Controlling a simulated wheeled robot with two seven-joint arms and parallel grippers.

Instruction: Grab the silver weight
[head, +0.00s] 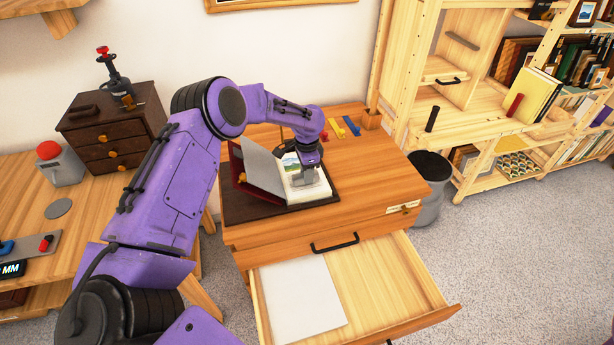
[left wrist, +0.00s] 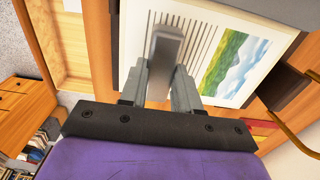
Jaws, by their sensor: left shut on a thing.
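The silver weight (left wrist: 165,48) is a grey metal block between the two fingers of my left gripper (left wrist: 160,88) in the left wrist view. The gripper is shut on it. In the head view my left gripper (head: 308,172) reaches down over the right page of an open book (head: 265,168) with a red cover. The page has printed lines and a landscape picture (left wrist: 229,66). I cannot tell whether the weight touches the page. My right gripper is not in view.
The book lies on a dark mat on a wooden cabinet (head: 375,180). Its drawer (head: 385,285) is open with a white sheet (head: 300,295) inside. Yellow and blue strips lie behind the book. A grey bin (head: 430,185) and shelves (head: 470,110) stand right.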

